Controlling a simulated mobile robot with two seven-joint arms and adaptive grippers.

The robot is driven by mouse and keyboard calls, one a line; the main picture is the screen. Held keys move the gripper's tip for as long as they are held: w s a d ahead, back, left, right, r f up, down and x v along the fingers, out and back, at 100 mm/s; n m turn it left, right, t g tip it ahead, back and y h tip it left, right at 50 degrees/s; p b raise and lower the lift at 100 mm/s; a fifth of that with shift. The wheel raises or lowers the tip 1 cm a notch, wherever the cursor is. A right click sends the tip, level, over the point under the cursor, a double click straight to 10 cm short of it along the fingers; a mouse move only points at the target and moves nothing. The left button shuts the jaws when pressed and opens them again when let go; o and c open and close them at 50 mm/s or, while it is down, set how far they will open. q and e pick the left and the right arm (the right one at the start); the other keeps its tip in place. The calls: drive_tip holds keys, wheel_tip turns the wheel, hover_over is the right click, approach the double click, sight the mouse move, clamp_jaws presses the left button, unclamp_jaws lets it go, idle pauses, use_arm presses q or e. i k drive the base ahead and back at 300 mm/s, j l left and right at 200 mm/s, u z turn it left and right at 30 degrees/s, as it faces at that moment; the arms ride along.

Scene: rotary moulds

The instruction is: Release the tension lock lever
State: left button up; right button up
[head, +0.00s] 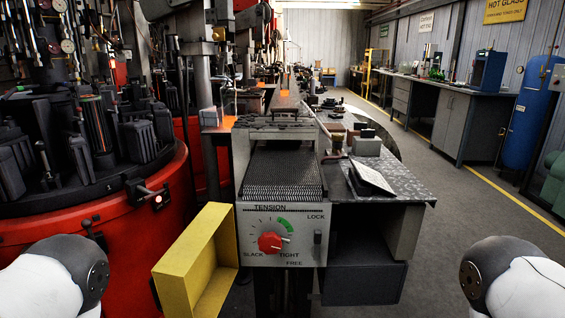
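The tension panel (255,253) is a pale plate on the front end of the conveyor. Its lock lever (318,238) is a small dark handle in an upright slot at the panel's right side. The word LOCK stands above it and FREE below it. The handle appears to be in the upper part of the slot, nearer LOCK, but it is small. A red tension knob (269,242) sits left of it, with SLACK, TIGHT and a green arc marked around it. Neither of my grippers is in view; only white parts of my arms show at the lower corners.
A dark metal side table (405,187) with a clipboard (372,177) is to the right, above a dark box (365,268). A red rotary machine (120,245) fills the left. The right floor is clear.

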sight(317, 233)
drive_tip(key=i+j+z, duration=0.15)
drive_tip(key=j+z, duration=0.2)
drive_tip(key=j, duration=0.4)
drive_tip(key=i+j+z, duration=0.1)
drive_tip(key=j+z, duration=0.25)
drive_tip(key=j, duration=0.4)
drive_tip(key=j+z, duration=0.35)
drive_tip(key=j, duration=0.4)
